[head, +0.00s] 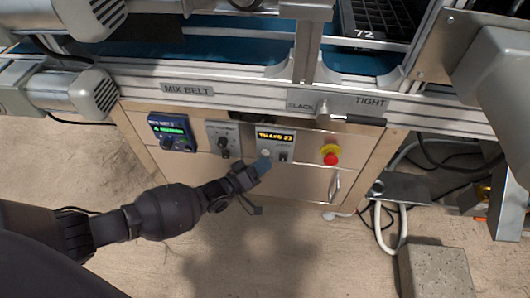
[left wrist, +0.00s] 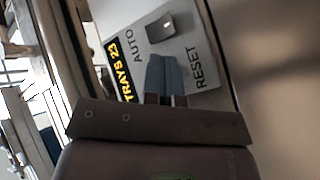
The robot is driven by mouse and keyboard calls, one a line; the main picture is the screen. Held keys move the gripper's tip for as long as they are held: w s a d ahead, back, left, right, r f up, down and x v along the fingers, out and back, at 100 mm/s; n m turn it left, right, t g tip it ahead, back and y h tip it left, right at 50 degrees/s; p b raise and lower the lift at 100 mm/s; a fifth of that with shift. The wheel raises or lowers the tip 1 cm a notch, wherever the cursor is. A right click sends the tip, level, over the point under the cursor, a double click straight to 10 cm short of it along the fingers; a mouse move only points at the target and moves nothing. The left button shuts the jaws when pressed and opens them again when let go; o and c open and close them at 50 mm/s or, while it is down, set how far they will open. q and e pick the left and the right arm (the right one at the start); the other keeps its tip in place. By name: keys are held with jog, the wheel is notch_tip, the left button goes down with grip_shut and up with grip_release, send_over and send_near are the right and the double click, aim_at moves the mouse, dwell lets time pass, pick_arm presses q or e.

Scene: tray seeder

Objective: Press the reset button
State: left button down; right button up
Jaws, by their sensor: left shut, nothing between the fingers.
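The control panel (head: 288,165) on the cabinet front has a lit display (head: 275,136) reading TRAYS 23. A small pale round button (head: 265,153) sits below the display, with a switch (head: 283,157) to its right. My left gripper (head: 263,164) is shut and empty, its blue-grey fingertips right at the button; contact cannot be told. In the left wrist view the fingertips (left wrist: 164,68) lie over the panel between the display and the RESET label (left wrist: 205,67); the button is hidden behind them. The switch (left wrist: 159,27) by the AUTO label shows beyond. My right gripper is not in view.
A lever (head: 350,119) juts out above. A concrete block (head: 437,272) stands on the floor.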

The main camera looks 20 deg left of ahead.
pick_arm(q)
jog(key=shift+w, duration=0.15)
jog(key=shift+w+a, duration=0.15)
jog(key=shift+w, duration=0.1)
dwell(0.8)
jog(key=shift+s, duration=0.4)
jog(key=shift+s+d, duration=0.1)
jog(key=shift+d, duration=0.1)
